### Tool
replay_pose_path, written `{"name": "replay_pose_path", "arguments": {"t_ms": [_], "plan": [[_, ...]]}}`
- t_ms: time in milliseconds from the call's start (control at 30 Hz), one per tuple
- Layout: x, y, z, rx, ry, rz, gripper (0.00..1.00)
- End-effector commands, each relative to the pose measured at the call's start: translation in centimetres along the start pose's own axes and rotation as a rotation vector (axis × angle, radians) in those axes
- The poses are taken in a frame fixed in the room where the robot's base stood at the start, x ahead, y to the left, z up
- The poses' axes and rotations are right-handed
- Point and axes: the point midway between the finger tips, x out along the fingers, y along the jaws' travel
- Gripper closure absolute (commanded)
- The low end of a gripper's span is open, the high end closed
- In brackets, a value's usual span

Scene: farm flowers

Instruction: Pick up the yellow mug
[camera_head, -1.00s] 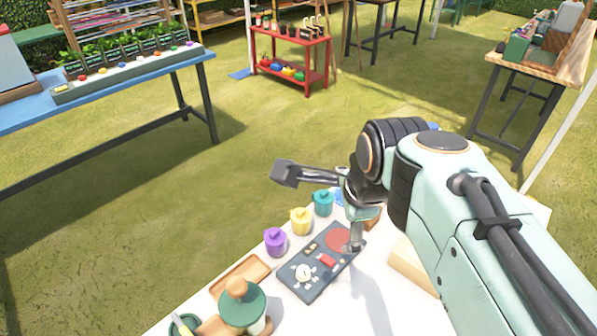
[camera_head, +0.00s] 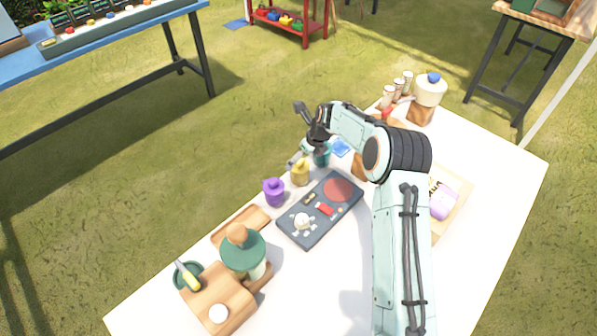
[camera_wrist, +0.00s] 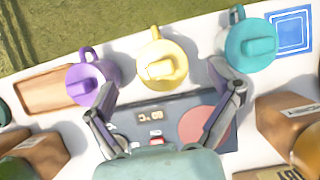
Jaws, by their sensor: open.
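The yellow mug (camera_head: 300,172) stands upright on the white table between a purple mug (camera_head: 273,192) and a teal mug (camera_head: 321,155). In the wrist view the yellow mug (camera_wrist: 161,62) has a lid-like top and its handle points away, to the upper left. My gripper (camera_wrist: 172,85) is open and empty, its fingers spread wide. One fingertip lies by the purple mug (camera_wrist: 88,84) and the other by the teal mug (camera_wrist: 251,44), with the yellow mug between and slightly beyond them. In the head view my gripper (camera_head: 304,160) is close to the yellow and teal mugs.
A dark scale-like board (camera_head: 297,238) with a red disc lies just in front of the mugs. A wooden tray (camera_head: 240,226) and a green-topped item (camera_head: 243,250) are at the left. A blue square (camera_wrist: 291,31) lies beyond the teal mug. Bare white table shows at the front.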

Motion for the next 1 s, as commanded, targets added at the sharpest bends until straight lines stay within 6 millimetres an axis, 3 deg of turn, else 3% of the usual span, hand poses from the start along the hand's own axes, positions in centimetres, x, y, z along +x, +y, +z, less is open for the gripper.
{"name": "replay_pose_path", "arguments": {"t_ms": [200,500,567,733,1000], "plan": [[2.7,0.0,0.0,-0.002,0.000,0.000,0.11],[3.1,0.0,0.0,-0.001,0.000,-0.001,0.11],[3.1,0.0,0.0,-0.002,0.000,-0.001,0.26],[3.1,0.0,0.0,-0.002,0.000,-0.001,0.80],[3.1,0.0,0.0,-0.001,0.001,0.000,0.81]]}}
